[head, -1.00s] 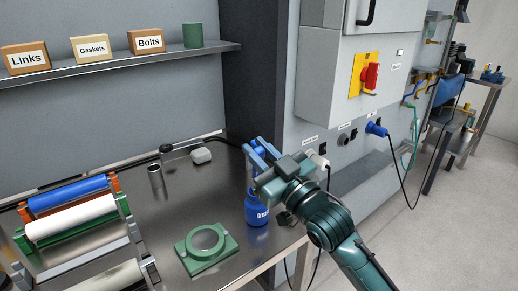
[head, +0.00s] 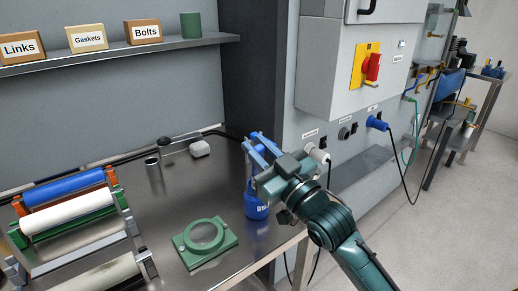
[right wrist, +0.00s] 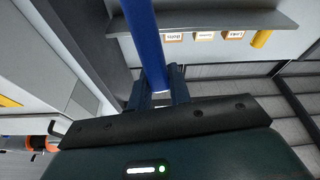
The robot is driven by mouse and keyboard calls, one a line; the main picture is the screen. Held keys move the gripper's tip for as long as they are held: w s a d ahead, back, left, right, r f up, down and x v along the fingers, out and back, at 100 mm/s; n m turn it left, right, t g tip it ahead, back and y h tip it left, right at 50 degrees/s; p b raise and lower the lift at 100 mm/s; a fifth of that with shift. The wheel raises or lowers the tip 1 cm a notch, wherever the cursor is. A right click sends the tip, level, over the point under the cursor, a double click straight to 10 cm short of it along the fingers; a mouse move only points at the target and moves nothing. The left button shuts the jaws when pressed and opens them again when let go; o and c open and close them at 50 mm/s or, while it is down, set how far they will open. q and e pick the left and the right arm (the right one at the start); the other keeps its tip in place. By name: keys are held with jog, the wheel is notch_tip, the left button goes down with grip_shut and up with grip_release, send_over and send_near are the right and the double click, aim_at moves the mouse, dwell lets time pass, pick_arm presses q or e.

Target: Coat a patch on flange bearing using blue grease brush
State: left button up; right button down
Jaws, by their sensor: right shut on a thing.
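My right gripper (head: 257,149) is shut on the blue grease brush, whose blue handle (right wrist: 148,42) stands between the fingers in the right wrist view. In the head view the gripper is just above the blue grease pot (head: 257,211) near the bench's right edge. The brush's lower end is hidden, so I cannot tell if it is inside the pot. The green flange bearing (head: 186,252), a square base with a raised ring, lies flat on the bench left of the pot. My left gripper is not in view.
A roller rack with a blue roller (head: 65,188) and a white roller (head: 68,213) stands at left on the metal bench (head: 150,220). A grey cabinet (head: 335,75) rises beyond my right arm.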

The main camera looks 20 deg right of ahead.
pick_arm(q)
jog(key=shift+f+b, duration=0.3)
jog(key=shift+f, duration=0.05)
pick_arm(e)
jog(key=shift+f, duration=0.55)
dwell(0.5)
notch_tip(320, 180, up, 2)
jog(key=shift+r+p, duration=0.15)
jog(key=shift+p, duration=1.05)
notch_tip(320, 180, up, 4)
jog(key=p, duration=0.4)
jog(key=shift+r+p, duration=0.45)
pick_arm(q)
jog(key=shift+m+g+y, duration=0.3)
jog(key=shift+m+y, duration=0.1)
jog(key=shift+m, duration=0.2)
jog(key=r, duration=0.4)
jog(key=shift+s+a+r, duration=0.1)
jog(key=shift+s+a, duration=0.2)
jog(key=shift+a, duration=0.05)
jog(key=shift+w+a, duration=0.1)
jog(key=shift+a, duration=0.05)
